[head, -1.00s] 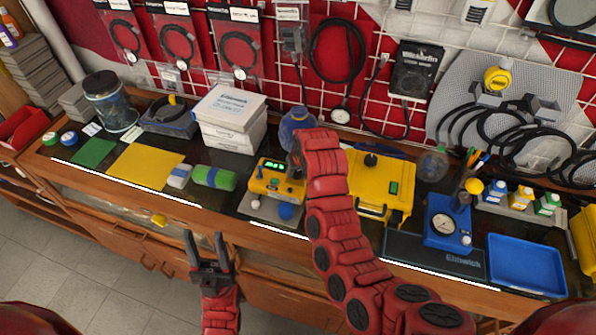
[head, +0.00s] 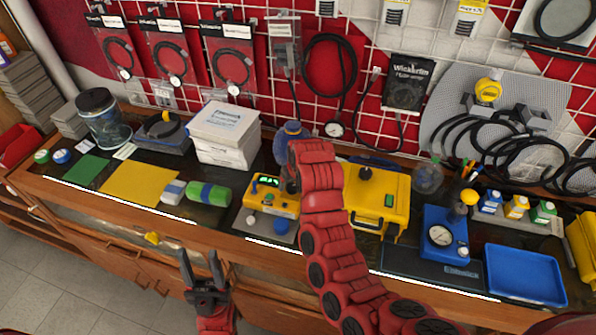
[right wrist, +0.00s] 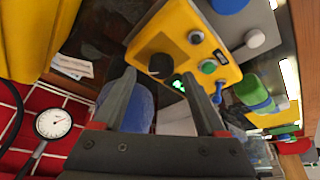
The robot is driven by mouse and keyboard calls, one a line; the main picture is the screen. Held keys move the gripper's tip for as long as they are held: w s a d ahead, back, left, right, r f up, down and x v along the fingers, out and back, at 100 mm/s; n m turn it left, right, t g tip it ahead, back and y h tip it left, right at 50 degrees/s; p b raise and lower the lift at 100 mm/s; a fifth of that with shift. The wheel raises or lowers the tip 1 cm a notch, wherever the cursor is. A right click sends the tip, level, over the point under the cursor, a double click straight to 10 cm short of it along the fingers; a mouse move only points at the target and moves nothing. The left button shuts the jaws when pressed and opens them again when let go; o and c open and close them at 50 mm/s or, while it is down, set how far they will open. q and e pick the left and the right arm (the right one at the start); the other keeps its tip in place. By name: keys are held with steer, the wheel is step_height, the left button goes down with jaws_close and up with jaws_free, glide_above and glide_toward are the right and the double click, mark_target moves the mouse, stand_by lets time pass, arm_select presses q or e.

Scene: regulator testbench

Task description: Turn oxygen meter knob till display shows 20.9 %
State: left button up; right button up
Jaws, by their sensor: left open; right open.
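The oxygen meter (head: 283,207) is a yellow box with a lit green display (head: 266,181), on the dark bench mat left of my right arm. In the right wrist view the meter (right wrist: 225,68) is tilted, with a black knob (right wrist: 160,65) and the green display (right wrist: 179,85) partly showing. The digits are too small to read. My right gripper (right wrist: 160,76) is open; the knob shows between its fingertips, and I cannot tell if they touch it. In the head view my arm hides that gripper. My left gripper (head: 199,255) is open and empty in front of the bench.
A yellow case (head: 376,196) stands right of my right arm. A blue gauge unit (head: 446,233) and a blue tray (head: 525,275) are further right. A green roll (head: 208,194) and white boxes (head: 225,135) are left of the meter. A blue round object (head: 291,140) stands behind it.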

steer(key=b+v, duration=0.1)
steer(key=v, duration=0.2)
steer(key=shift+a+f, duration=0.1)
steer(key=p+v, duration=0.5)
steer(key=v, duration=0.8)
